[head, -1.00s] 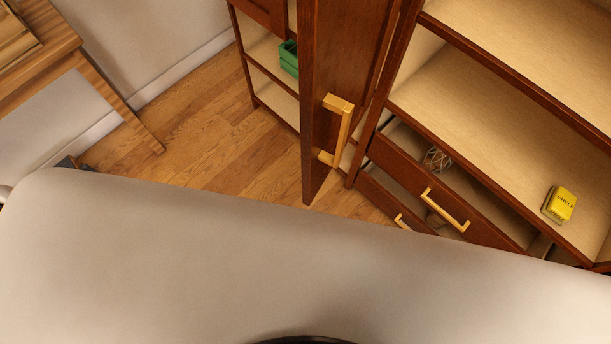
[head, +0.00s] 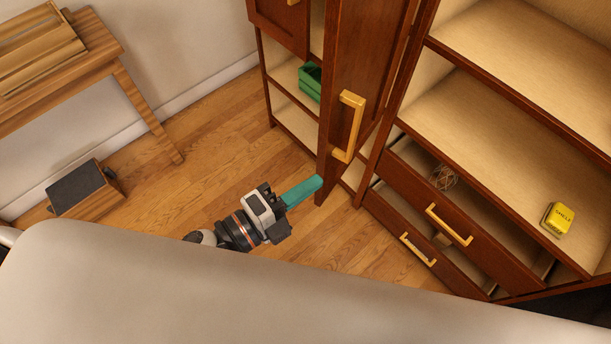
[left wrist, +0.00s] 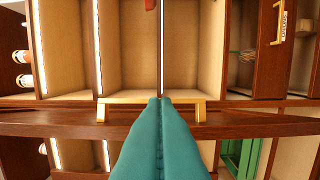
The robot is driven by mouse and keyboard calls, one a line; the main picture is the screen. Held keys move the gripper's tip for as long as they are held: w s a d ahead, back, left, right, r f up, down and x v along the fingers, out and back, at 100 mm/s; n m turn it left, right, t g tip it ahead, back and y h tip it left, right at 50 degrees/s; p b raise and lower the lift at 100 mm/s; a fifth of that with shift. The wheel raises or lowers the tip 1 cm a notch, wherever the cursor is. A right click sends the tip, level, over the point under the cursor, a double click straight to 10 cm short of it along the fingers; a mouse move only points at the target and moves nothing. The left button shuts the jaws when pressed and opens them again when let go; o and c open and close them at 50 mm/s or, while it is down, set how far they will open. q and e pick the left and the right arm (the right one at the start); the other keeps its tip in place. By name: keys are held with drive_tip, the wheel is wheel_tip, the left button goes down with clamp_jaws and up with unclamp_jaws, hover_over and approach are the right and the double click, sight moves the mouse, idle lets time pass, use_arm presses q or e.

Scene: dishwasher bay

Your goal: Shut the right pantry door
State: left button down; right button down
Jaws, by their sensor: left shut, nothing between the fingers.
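The pantry door (head: 368,60) is a dark red-brown panel standing open, with a brass bar handle (head: 349,126) on its face. My left gripper (head: 318,181) has teal fingers pressed together, with nothing between them. Its tips are at the lower part of the door's free edge, below the handle in the head view. In the left wrist view the shut fingers (left wrist: 160,100) overlap the middle of the brass handle (left wrist: 196,103). I cannot tell whether they touch the door. The right gripper is not in view.
Pantry shelves (head: 470,95) are open at right, with a yellow box (head: 558,219). Below, an upper drawer (head: 425,200) and a lower drawer (head: 405,240) stand pulled out. A green crate (head: 309,82) sits on a left shelf. A wooden table (head: 110,60) is at left. Bare floor (head: 200,170) lies between.

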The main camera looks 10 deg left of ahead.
sight(326, 151)
use_arm(q)
drive_tip(key=w+p, duration=0.1)
drive_tip(key=w, duration=0.1)
drive_tip(key=w+d+p, duration=0.1)
drive_tip(key=w, duration=0.2)
drive_tip(key=w+d+p, duration=0.1)
drive_tip(key=w+p, duration=0.1)
drive_tip(key=shift+w+d, duration=0.25)
drive_tip(key=shift+w, duration=0.05)
drive_tip(key=shift+a, duration=0.4)
drive_tip(key=shift+w+d, duration=0.1)
